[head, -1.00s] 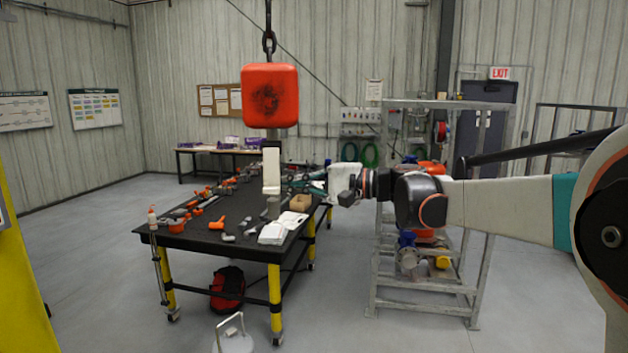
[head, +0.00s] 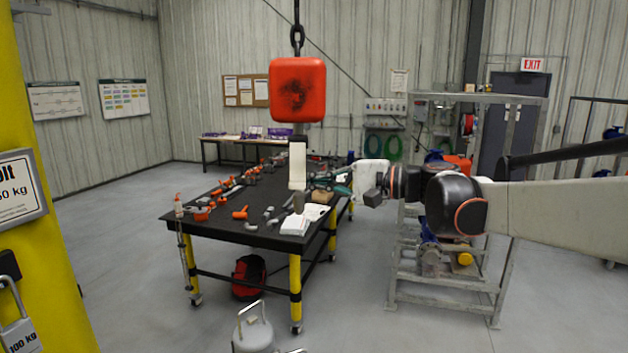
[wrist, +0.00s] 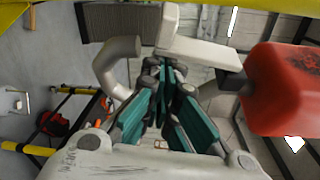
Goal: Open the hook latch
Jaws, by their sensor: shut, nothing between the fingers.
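The hook hangs under a red block (head: 297,90) on a chain in the head view. A white flat latch piece (head: 297,166) shows on it, with the grey hook tip (head: 299,202) below. In the wrist view the grey curved hook (wrist: 118,52) is at left, the white latch (wrist: 205,50) at top centre, and the red block (wrist: 283,90) at right. My gripper (head: 318,181) is just right of the hook. Its teal fingers (wrist: 163,75) are shut and empty, pointing toward the gap between hook curve and latch. Whether they touch either is unclear.
A black work table (head: 235,226) with tools stands behind the hook. A yellow post (head: 45,240) with a load sign is close at left. A metal rack (head: 490,270) stands behind my arm. A grey tank (head: 252,335) is on the floor at the bottom. Open floor lies at left.

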